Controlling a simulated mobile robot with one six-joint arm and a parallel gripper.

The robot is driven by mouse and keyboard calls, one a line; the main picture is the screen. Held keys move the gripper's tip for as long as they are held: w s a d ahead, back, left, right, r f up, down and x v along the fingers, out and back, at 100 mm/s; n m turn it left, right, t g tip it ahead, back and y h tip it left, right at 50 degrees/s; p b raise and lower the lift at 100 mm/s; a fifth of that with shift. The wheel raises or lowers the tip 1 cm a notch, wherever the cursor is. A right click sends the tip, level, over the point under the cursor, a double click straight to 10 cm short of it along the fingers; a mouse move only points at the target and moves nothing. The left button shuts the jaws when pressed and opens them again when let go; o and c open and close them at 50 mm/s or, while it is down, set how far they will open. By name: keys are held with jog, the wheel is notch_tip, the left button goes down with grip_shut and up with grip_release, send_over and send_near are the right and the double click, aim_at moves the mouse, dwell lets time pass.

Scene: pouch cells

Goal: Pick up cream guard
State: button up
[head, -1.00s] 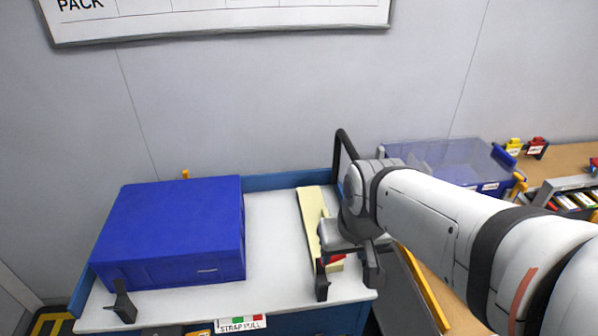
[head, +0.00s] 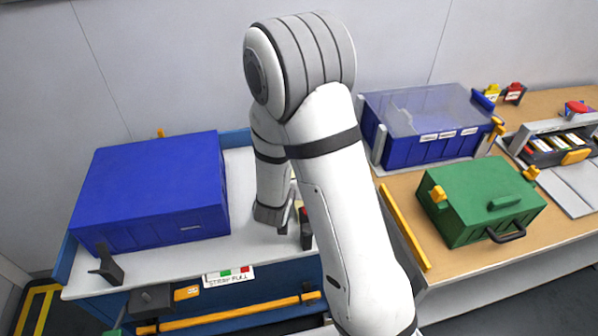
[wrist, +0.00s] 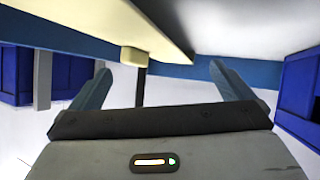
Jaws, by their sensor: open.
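The cream guard (wrist: 100,18) shows in the wrist view as a long pale strip slanting across the top, with a small cream block (wrist: 133,56) under it. My gripper (wrist: 163,82) is open, its two fingers spread. The block appears between and beyond the fingers in the picture; I see no contact with them. In the head view, my arm hides the guard and most of the gripper. A dark piece with a red top (head: 305,228) shows beside the wrist.
A large blue case (head: 150,190) stands left on the white bench (head: 200,252). To the right are a clear-lidded blue bin (head: 425,140), a green case (head: 480,200) and a yellow bar (head: 405,228). Bare bench top shows in front of the blue case.

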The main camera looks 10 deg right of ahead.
jog(key=shift+s+d+f+h, duration=0.1)
jog(key=shift+d+f+h, duration=0.3)
jog(key=shift+f+h, duration=0.15)
jog(key=shift+w+d, duration=0.15)
jog(key=shift+w, duration=0.1)
jog(key=x, duration=0.4)
jog(key=r+p+x, duration=0.1)
jog(key=x, duration=0.2)
jog(key=shift+w, duration=0.5)
jog(key=shift+a, duration=0.2)
jog(key=c, duration=0.8)
